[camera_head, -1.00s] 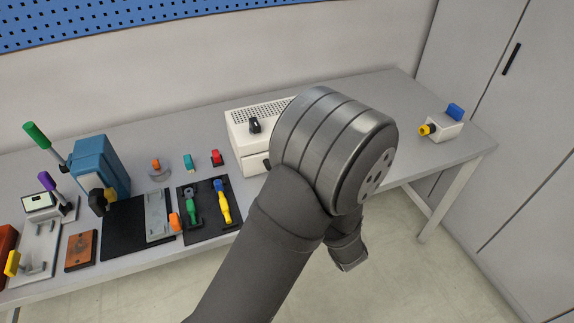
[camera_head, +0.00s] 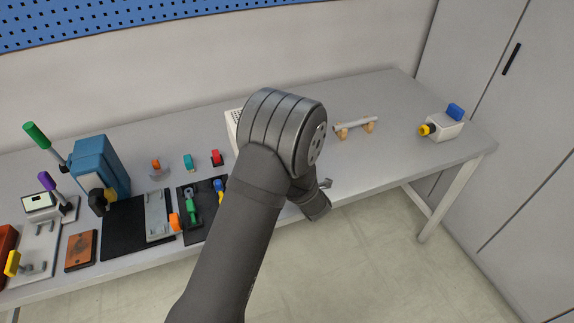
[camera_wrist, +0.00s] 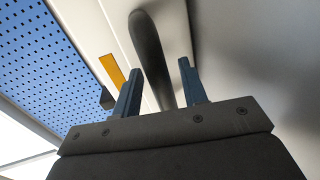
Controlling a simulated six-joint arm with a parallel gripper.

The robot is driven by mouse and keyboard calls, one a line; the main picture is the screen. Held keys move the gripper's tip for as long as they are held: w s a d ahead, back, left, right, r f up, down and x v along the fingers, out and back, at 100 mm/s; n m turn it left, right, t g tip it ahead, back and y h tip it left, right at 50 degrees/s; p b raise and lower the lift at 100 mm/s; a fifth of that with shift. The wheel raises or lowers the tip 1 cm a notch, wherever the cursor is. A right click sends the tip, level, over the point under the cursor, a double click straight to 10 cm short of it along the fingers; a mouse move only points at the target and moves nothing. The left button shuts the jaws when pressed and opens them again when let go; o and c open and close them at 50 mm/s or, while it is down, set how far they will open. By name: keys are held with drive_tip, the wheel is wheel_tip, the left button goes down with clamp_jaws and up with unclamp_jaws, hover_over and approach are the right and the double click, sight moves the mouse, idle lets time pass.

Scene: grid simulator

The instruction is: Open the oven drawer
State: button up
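The white oven (camera_head: 232,127) stands on the bench, mostly hidden behind my arm in the head view. In the wrist view, a pale surface (camera_wrist: 118,22) that looks like the oven's front fills the middle. A long dark handle (camera_wrist: 150,50) stands out from it. My gripper (camera_wrist: 157,78) has its two blue fingers spread apart, with the lower end of the handle showing between them. I see no clear contact between fingers and handle. The fingers cannot be made out in the head view.
A yellow strip (camera_wrist: 112,70) shows beside the handle. Left of the oven, small tools lie on a black mat (camera_head: 125,224), near a blue machine (camera_head: 97,165). A grey bar on wooden feet (camera_head: 355,125) and a white box with a yellow knob (camera_head: 443,128) stand right, with clear bench around them.

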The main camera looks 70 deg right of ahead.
clamp_jaws()
drive_tip(key=v, duration=0.3)
drive_tip(key=f+v, duration=0.1)
drive_tip(key=v, duration=0.3)
drive_tip(key=f+v, duration=0.1)
drive_tip(key=v, duration=0.3)
drive_tip(key=shift+s+a+f, duration=0.15)
drive_tip(key=shift+f, duration=0.05)
unclamp_jaws()
drive_tip(key=v, duration=1.7)
